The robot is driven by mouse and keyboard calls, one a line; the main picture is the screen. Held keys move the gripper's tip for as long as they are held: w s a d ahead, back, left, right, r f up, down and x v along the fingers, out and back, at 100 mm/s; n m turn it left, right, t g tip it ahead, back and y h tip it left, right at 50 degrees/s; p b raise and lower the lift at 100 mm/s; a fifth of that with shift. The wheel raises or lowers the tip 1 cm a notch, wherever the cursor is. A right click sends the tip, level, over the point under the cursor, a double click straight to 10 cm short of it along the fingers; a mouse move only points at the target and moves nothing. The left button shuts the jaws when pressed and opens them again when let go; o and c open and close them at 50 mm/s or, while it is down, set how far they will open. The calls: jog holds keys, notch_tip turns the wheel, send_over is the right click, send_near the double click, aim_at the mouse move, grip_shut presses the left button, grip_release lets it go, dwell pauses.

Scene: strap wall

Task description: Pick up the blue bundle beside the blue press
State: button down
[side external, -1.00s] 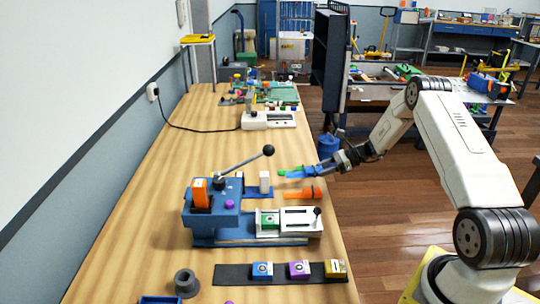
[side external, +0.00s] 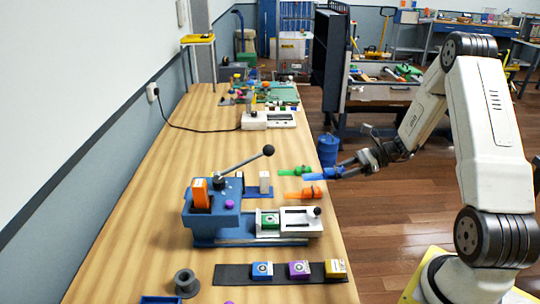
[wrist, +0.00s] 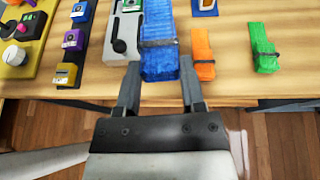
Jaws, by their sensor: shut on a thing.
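The blue bundle (side external: 314,178) is between the fingers of my gripper (side external: 334,174), which is shut on it, at the right edge of the bench. In the wrist view the blue bundle (wrist: 160,55) points away from me with a dark strap around it, one finger on each side. It looks held clear of the bench, though the height is hard to tell. The blue press (side external: 212,215), with a black-knobbed lever, stands to the left on the bench.
An orange bundle (side external: 301,195) and a green bundle (side external: 294,171) lie close by near the bench edge. In the wrist view the orange bundle (wrist: 203,53) and green bundle (wrist: 264,48) are right of the blue one. A dark strip (side external: 235,273) holds several coloured blocks.

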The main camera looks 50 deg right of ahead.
jog(key=shift+s+a+r, duration=0.1)
jog(key=shift+s+r, duration=0.05)
jog(key=shift+s, duration=0.1)
dwell(0.5)
